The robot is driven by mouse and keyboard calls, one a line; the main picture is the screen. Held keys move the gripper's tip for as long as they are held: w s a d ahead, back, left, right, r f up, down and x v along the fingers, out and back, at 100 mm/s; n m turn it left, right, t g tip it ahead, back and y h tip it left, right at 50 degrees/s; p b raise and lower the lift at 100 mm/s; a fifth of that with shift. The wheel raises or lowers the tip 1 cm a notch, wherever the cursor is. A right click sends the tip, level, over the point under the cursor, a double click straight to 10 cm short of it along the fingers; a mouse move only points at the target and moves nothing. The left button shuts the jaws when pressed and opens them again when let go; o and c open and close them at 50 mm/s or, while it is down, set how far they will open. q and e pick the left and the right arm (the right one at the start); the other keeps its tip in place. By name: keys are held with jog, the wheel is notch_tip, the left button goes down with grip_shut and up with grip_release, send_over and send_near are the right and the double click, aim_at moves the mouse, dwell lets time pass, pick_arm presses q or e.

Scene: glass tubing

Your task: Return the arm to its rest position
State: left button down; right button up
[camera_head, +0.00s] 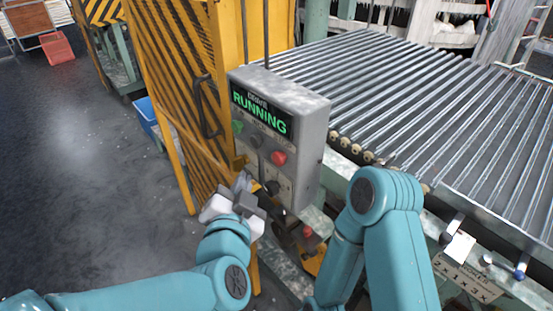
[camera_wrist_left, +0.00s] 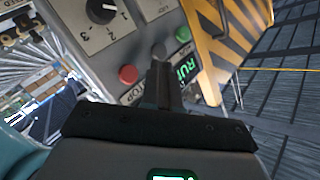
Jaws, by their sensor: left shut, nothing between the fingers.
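My left gripper (camera_head: 243,184) is shut and empty, low in front of the grey control box (camera_head: 313,125). In the left wrist view its closed fingers (camera_wrist_left: 160,82) point at the box face, overlapping the panel near the display; I cannot tell whether they touch it. The display (camera_head: 260,114) reads RUNNING in green. Below it are a green button (camera_head: 238,127), a dark button (camera_head: 256,140) and a red button (camera_head: 279,158). A rotary dial (camera_wrist_left: 100,10) shows in the left wrist view. My right arm is bent at the right of the box; its gripper is out of view.
A roller conveyor (camera_head: 440,110) extends behind and right of the box. A yellow mesh guard (camera_head: 175,80) stands left of it. A blue bin (camera_head: 147,115) is beside the guard. A small red button (camera_head: 308,232) sits below the box. Open grey floor (camera_head: 80,170) lies at left.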

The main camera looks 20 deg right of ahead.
dwell(0.4)
pick_arm(q)
jog(key=w+a+f+n+g+y, duration=0.2)
jog(key=a+f+y, duration=0.1)
jog(key=a+f, duration=0.8)
jog(key=w+a+f+n+g+y, duration=0.25)
jog(key=a+f, duration=0.65)
jog(key=f, duration=0.5)
jog(key=s+a+f+n+g, duration=0.2)
jog(key=s+f+g, duration=0.1)
jog(key=s+f, duration=0.4)
jog(key=s+a+f+n+g, duration=0.2)
jog(key=s+a+f+g, duration=0.1)
jog(key=s+f, duration=0.45)
jog(key=s+d+f+n+g+h, duration=0.2)
jog(key=s+n, duration=0.4)
jog(key=s, duration=0.3)
jog(key=shift+d+g, duration=0.75)
jog(key=shift+g, duration=0.2)
